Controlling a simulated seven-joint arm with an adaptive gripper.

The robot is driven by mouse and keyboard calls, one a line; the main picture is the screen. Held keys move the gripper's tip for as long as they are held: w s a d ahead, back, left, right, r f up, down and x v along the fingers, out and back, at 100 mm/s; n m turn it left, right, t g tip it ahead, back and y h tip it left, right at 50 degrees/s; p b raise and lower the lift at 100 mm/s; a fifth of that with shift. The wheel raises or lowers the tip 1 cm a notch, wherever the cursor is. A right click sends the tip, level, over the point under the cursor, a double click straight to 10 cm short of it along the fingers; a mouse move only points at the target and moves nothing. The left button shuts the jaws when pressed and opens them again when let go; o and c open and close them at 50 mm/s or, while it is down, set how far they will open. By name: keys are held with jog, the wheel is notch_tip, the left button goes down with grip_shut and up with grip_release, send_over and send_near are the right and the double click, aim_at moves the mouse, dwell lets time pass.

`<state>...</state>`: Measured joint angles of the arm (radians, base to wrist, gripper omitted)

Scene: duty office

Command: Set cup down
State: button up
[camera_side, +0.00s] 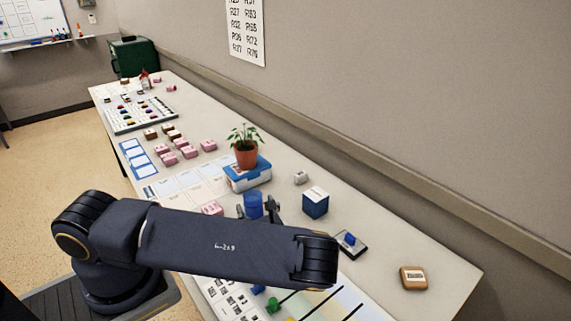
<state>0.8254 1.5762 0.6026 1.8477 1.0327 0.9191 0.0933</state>
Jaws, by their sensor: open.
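A blue cup (253,204) stands upright near the middle of the long table, just in front of the blue and white box. My gripper (257,208) is at the cup, with dark finger parts showing to its left and right. The fingers are open, and I cannot tell whether either one touches the cup. My arm hides the cup's lower part and most of the gripper, so I cannot see whether the base rests on the table (385,225).
A potted plant (246,146) stands on the blue and white box (248,176). A blue cube (316,203) and a small white block (300,177) lie to the right. Pink blocks (190,152) and white cards (190,184) lie to the left. The table's right part is mostly clear around a tan block (413,277).

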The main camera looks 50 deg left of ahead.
aim_at(253, 199)
jog(key=shift+x, duration=1.15)
jog(key=c, duration=1.3)
